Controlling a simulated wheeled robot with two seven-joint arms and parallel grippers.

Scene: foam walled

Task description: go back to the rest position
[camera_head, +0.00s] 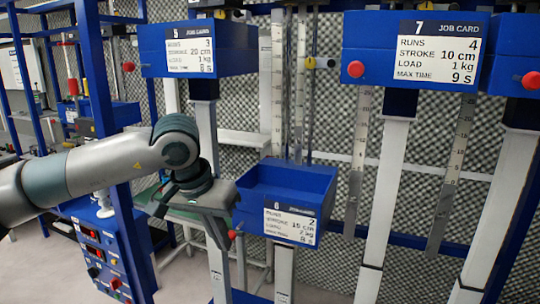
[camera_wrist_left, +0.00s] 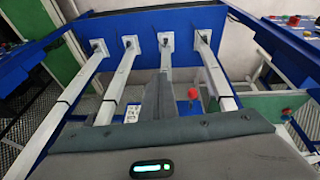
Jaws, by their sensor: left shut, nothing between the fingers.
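My left arm comes in from the left in the head view and ends in my left gripper (camera_head: 222,235), which hangs just left of the blue box with job card 6 (camera_head: 290,190). The gripper is shut and holds nothing. From this angle I cannot tell whether it touches the box or its red knob. In the left wrist view the grey gripper body fills the bottom, and its fingers (camera_wrist_left: 157,100) point away, closed together, over pale posts (camera_wrist_left: 128,75) on a blue base. My right gripper is in neither view.
Blue boxes with job card 5 (camera_head: 195,48) and job card 7 (camera_head: 420,52) sit higher on pale posts. Metal rulers (camera_head: 360,150) stand between them. A blue control panel (camera_head: 110,255) is at lower left. Grey floor shows at the bottom left.

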